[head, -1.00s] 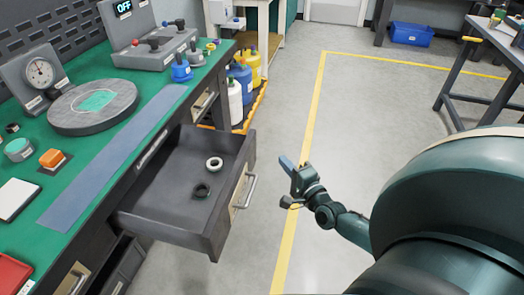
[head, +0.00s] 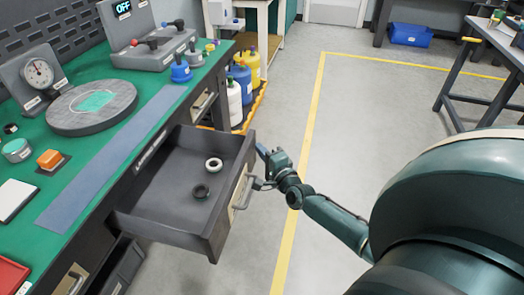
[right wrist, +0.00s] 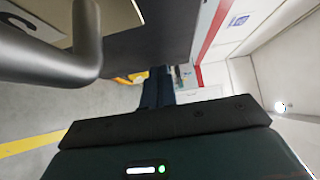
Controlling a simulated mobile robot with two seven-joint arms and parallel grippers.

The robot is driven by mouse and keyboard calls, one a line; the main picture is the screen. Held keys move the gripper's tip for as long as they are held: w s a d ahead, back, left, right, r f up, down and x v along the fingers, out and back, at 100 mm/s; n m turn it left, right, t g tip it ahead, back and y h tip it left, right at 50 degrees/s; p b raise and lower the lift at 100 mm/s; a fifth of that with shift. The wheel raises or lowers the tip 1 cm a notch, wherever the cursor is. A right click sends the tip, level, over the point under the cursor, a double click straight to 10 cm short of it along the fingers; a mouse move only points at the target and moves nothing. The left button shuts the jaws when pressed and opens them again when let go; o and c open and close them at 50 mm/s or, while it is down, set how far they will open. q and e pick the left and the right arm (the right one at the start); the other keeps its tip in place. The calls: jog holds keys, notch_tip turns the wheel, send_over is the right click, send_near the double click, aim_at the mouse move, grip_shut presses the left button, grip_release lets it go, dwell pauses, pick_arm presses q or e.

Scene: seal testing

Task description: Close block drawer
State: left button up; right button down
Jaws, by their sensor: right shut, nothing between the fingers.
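The open drawer (head: 190,237) juts out from the green-topped bench, with a white ring (head: 213,164) and a dark ring (head: 200,191) lying inside. Its front panel carries a grey bar handle (head: 243,194). My right gripper (head: 262,149) is just outside the drawer front, near the handle and the panel's far end. In the right wrist view its fingers (right wrist: 157,86) are shut and empty, and the handle (right wrist: 92,45) looms close at the upper left. I cannot tell whether the gripper or wrist touches the drawer. My left gripper is not in view.
The bench top (head: 100,172) holds a round grey plate (head: 92,122), a dial gauge and a control box. The floor right of the drawer, with a yellow line (head: 308,130), is open.

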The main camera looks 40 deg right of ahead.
aim_at(184, 131)
jog(key=w+a, duration=0.2)
jog(key=w, duration=0.1)
jog(key=w+a+b, duration=0.1)
jog(key=w+a, duration=0.2)
jog(key=w+a+b, duration=0.1)
jog(key=w+a, duration=0.2)
jog(key=shift+w+f, duration=0.1)
jog(key=shift+w, duration=0.05)
jog(key=w+a+b, duration=0.2)
jog(key=w+a, duration=0.1)
jog(key=w, duration=0.1)
jog(key=w+a+b, duration=0.3)
jog(key=w+a, duration=0.1)
jog(key=shift+w+a, duration=0.1)
jog(key=shift+w, duration=0.1)
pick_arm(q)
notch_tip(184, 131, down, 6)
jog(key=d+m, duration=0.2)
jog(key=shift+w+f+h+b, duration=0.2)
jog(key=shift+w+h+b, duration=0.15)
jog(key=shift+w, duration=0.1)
pick_arm(e)
jog(key=shift+w+a, duration=0.35)
jog(key=shift+w, duration=0.05)
jog(key=shift+d, duration=0.1)
